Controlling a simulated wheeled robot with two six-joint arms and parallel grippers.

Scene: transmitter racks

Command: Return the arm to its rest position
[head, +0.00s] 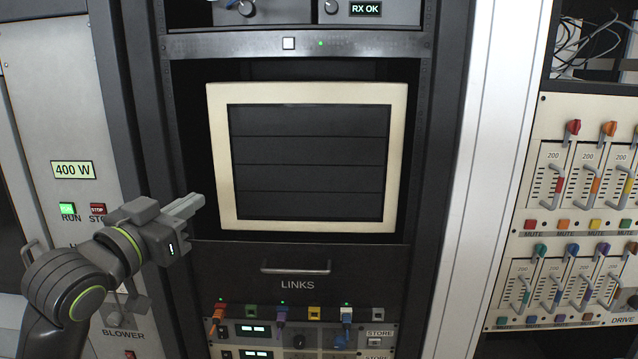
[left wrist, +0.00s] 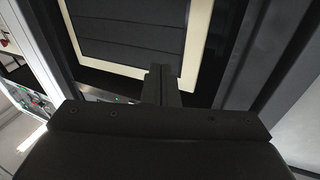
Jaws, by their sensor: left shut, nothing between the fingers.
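My left gripper (head: 186,208) is shut and empty, its fingers together. It is raised in front of the rack, near the lower left corner of the cream-framed dark panel (head: 222,172), and points to the right. My left arm (head: 84,275) comes in from the lower left, bent at the elbow. In the left wrist view the closed fingers (left wrist: 160,84) stand in front of the panel's cream frame (left wrist: 112,64). I cannot tell whether they touch anything. My right gripper is not in view.
Below the panel is a LINKS drawer with a handle (head: 296,268), above a row of coloured plugs (head: 283,313). Slider panels (head: 585,170) stand at the right. A grey cabinet with a green RUN button (head: 67,209) is behind my arm at the left.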

